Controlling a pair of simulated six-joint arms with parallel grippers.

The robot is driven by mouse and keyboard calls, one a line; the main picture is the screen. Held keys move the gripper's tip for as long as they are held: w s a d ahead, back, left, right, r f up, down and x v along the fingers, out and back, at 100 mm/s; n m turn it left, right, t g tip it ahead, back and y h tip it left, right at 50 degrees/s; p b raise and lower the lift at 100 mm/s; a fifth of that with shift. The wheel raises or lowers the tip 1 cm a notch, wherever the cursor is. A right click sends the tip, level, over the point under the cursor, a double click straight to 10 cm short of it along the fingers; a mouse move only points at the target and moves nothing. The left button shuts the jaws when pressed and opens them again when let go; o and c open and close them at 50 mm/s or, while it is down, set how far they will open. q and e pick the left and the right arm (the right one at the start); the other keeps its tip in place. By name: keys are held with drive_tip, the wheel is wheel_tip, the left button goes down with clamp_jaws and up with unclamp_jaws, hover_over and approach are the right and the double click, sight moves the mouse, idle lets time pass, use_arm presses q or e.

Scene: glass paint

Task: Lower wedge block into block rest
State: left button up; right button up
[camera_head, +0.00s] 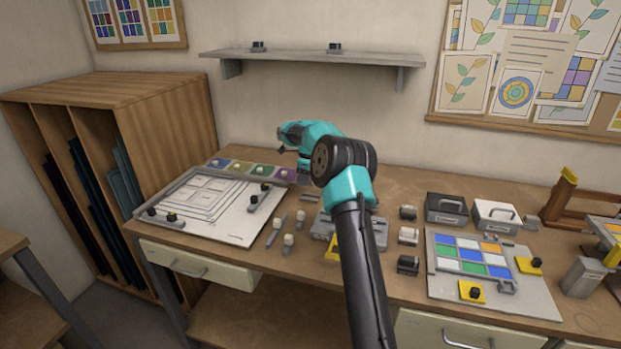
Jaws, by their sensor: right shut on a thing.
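My right gripper (284,146) reaches over the bench from the front, its tip above the back edge near the row of coloured paint pots. It is shut on a small dark thing, apparently the wedge block. That thing is mostly hidden and too small to make out. A grey block holder (378,232) with a yellow part stands on the bench, partly behind my right arm. I cannot tell whether it is the block rest. My left gripper is not in view.
A pale drawing board (232,228) with dark-knobbed clamps lies left. A strip of paint pots (256,171) lies behind it. Small dark blocks (408,264) stand right of my arm. A coloured glass panel (446,275) lies further right. A wall shelf (295,57) hangs above.

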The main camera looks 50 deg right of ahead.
drive_tip(key=shift+s+d+f+m, duration=0.2)
drive_tip(key=shift+d+m, duration=0.1)
drive_tip(key=shift+d, duration=0.25)
drive_tip(key=shift+s+d+f+m, duration=0.1)
drive_tip(key=shift+s+d+m, duration=0.15)
drive_tip(key=shift+d, duration=0.3)
drive_tip(key=shift+f, duration=1.2)
drive_tip(key=shift+f, duration=0.95)
idle(1.4)
drive_tip(key=shift+f, duration=0.75)
drive_tip(key=o, duration=1)
drive_tip(key=shift+w, duration=0.1)
drive_tip(key=shift+r, duration=3.45)
